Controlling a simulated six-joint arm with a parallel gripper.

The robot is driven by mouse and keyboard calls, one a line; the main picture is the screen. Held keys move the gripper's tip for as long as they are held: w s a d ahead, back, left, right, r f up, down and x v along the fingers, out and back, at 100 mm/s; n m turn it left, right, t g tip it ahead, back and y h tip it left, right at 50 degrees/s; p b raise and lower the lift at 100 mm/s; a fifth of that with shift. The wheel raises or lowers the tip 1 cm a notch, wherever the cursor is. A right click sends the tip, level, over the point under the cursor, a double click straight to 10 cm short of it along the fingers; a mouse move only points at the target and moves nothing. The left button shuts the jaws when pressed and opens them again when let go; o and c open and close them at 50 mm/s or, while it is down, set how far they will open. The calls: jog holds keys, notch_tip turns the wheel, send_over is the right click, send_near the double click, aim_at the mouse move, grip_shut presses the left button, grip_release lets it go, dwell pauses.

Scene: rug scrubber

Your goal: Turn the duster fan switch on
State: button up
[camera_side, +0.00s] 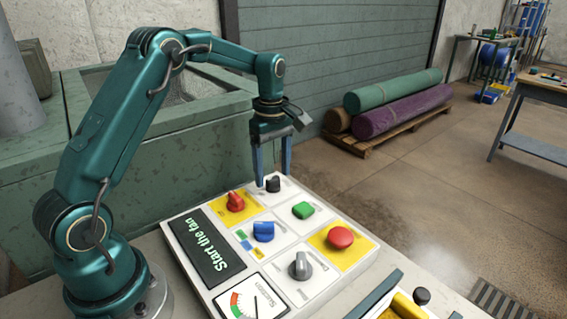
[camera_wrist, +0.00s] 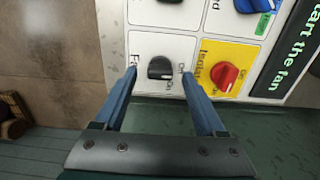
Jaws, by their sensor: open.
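The fan switch is a small black rotary knob (camera_side: 273,184) on a white tile at the far corner of the control panel. It also shows in the wrist view as a black knob (camera_wrist: 160,68), with "Off" and "On" printed near it and a partly hidden label starting with "F". My gripper (camera_side: 272,178) points down at this tile. In the wrist view its blue fingers (camera_wrist: 158,76) stand apart, one on each side of the knob, with gaps between. I cannot tell the fingertip height or which mark the knob points to.
A red isolator knob (camera_side: 235,202) on a yellow tile sits beside the fan tile. A green button (camera_side: 303,210), blue switch (camera_side: 263,232), red mushroom button (camera_side: 340,238) and grey knob (camera_side: 299,266) are also on the panel. A display (camera_side: 208,247) reads "Start the fan".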

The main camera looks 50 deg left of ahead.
jog(key=shift+f, duration=0.45)
grip_shut()
jog(key=m, duration=0.5)
jog(key=shift+m, duration=0.4)
jog(key=m, duration=0.6)
dwell(0.5)
grip_release()
